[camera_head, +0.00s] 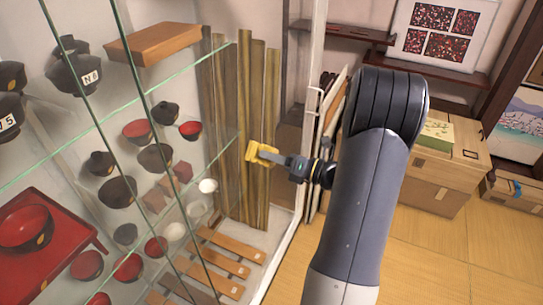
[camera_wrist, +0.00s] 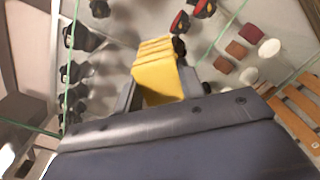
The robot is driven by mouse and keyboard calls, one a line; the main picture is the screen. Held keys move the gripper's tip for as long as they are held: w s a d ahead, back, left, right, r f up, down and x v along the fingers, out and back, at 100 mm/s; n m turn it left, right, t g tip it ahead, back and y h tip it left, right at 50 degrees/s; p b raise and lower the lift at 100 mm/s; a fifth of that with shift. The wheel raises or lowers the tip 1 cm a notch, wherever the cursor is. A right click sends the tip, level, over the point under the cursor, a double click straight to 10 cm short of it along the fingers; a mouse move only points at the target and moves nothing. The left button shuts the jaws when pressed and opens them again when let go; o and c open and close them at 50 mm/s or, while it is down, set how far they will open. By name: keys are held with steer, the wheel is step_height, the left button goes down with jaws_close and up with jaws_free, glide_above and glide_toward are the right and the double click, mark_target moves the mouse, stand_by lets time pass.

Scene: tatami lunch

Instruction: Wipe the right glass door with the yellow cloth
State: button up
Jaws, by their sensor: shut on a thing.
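A folded yellow cloth (camera_head: 262,154) is held in my gripper (camera_head: 270,157), which is shut on it. The cloth also shows in the wrist view (camera_wrist: 157,72), between the two dark fingers (camera_wrist: 158,95). In the head view the cloth is in front of the right glass door (camera_head: 225,110) of a display cabinet. I cannot tell whether the cloth touches the glass. Bowls and shelves show through the glass behind it.
Inside the cabinet are black and red bowls (camera_head: 155,157), a red tray (camera_head: 45,235) and wooden slats (camera_head: 222,252). Bamboo-like poles (camera_head: 257,120) stand near the cabinet's right side. Boxes (camera_head: 440,165) stand on the tatami floor (camera_head: 440,260) at the right, with bare floor in front.

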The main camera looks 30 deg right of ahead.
steer(key=shift+v, duration=2.75)
steer(key=shift+v, duration=1.5)
